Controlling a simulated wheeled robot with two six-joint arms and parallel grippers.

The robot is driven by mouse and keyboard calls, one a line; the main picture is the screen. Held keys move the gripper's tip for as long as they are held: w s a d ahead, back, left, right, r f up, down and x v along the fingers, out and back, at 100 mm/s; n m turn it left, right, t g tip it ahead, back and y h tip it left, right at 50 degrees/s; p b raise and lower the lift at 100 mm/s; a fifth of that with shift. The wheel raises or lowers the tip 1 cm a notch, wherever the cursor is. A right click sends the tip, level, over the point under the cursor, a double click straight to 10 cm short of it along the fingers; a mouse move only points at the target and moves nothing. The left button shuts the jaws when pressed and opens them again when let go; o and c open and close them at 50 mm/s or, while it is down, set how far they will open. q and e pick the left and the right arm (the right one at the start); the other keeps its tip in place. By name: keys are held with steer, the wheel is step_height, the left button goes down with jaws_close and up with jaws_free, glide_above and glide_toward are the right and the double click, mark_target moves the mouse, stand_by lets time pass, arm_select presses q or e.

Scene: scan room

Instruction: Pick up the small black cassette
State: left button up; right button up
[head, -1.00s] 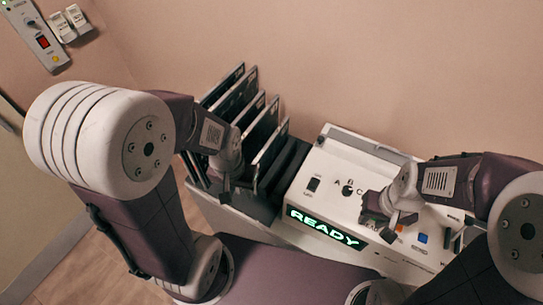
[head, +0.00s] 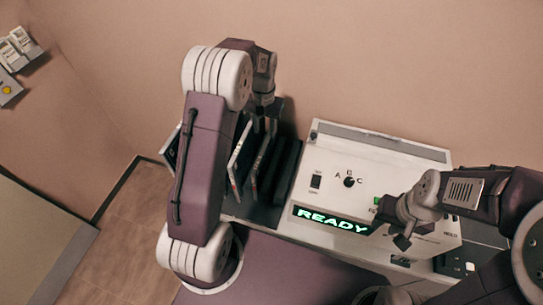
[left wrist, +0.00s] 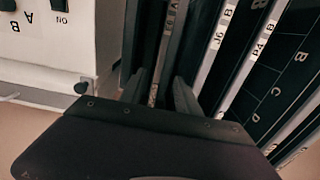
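A dark rack (head: 240,212) holds several upright thin black cassettes (head: 262,165) with pale edges, left of the white machine. In the left wrist view, a dark cassette with a narrow labelled edge (left wrist: 166,58) stands between the two fingers of my left gripper (left wrist: 160,85). The fingers are apart, with a gap beside the edge; the cassette stays in its slot. I cannot tell its size against the others. In the head view, my left gripper (head: 263,112) is over the rack, partly hidden by its arm. My right gripper (head: 402,238) hangs over the machine's front; its opening is unclear.
The white machine (head: 330,160) has a dial and a lit READY display (head: 332,220), close to the rack's right side. Neighbouring cassettes labelled J6 B (left wrist: 217,50) and P4 B (left wrist: 255,55) stand close beside the fingers. A wall is behind; open floor (head: 120,220) lies left.

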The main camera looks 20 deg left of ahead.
mark_target(265, 143)
arm_select(q)
steer(key=shift+s+d+f, duration=0.15)
steer(key=shift+d+f, duration=0.15)
steer(key=f+p, duration=0.1)
steer(key=f, duration=0.2)
steer(key=shift+a+f, duration=0.15)
steer(key=shift+a, duration=0.05)
steer(key=shift+a+f, duration=0.1)
steer(key=shift+f, duration=0.4)
step_height(265, 143, down, 4)
steer(key=shift+r+p, duration=0.1)
steer(key=shift+p, duration=0.8)
steer(key=shift+w+f, duration=0.25)
steer(key=shift+f, duration=0.05)
steer(key=shift+s, duration=0.1)
jaws_close()
arm_select(e)
steer(key=r, duration=0.2)
steer(key=shift+d+r, duration=0.35)
arm_select(q)
steer(key=shift+r, duration=0.1)
